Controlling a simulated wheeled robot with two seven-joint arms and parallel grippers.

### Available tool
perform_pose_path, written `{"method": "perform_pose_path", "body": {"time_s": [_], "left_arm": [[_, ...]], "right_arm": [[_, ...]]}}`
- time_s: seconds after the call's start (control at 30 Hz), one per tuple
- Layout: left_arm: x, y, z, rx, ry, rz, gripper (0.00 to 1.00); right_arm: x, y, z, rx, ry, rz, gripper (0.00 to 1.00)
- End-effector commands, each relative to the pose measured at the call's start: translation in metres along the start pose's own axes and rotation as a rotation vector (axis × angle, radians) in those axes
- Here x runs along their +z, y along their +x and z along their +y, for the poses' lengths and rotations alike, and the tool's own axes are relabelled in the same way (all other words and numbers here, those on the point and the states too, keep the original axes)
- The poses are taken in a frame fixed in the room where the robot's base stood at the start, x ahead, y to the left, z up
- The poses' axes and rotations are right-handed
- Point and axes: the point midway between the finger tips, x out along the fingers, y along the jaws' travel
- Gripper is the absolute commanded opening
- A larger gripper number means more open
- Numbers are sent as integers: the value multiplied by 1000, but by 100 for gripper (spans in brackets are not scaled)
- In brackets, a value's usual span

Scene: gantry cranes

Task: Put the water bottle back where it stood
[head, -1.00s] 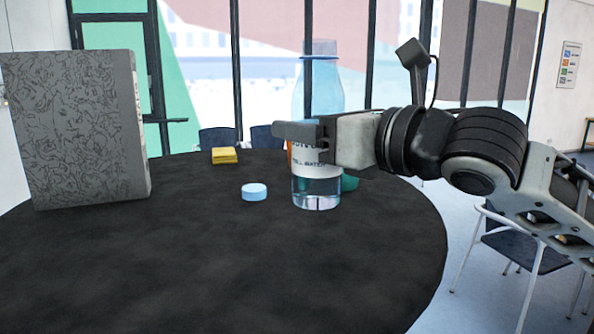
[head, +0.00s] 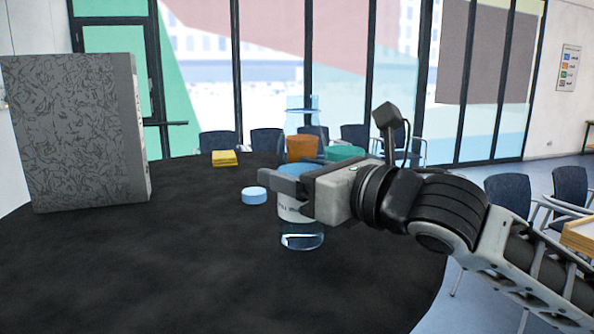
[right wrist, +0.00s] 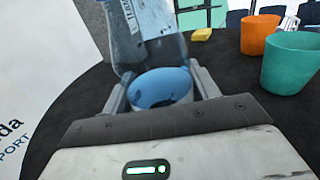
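The water bottle (head: 302,238) is clear and bluish with a white label, and stands roughly upright over the dark table in the head view. My right gripper (head: 300,182) is closed around its middle from the right. In the right wrist view the bottle (right wrist: 150,50) shows between the two fingers of the gripper (right wrist: 160,98). I cannot tell whether its base touches the table. The gripper hides part of the bottle. My left gripper is not in view.
On the black round table (head: 200,270) are a light blue disc (head: 254,195) left of the bottle, a yellow pad (head: 224,158), an orange cup (head: 301,147) and a teal cup (head: 345,153) behind. A large grey box (head: 75,130) stands left. The front of the table is clear.

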Motion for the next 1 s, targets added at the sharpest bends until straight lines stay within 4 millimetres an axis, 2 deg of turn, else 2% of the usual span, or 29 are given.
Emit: {"method": "perform_pose_path", "body": {"time_s": [0.07,0.37,0.47,0.57,0.8,1.0], "left_arm": [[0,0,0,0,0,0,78],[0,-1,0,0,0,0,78],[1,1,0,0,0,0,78],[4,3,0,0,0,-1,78],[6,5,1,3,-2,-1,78],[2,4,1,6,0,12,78]], "right_arm": [[0,0,0,0,0,0,78],[3,0,0,0,1,0,78],[2,-8,-1,-3,-1,0,78],[2,-25,-2,-4,-3,0,78],[2,-78,-2,-5,-3,0,78],[3,-108,-1,-4,-1,0,78]]}}
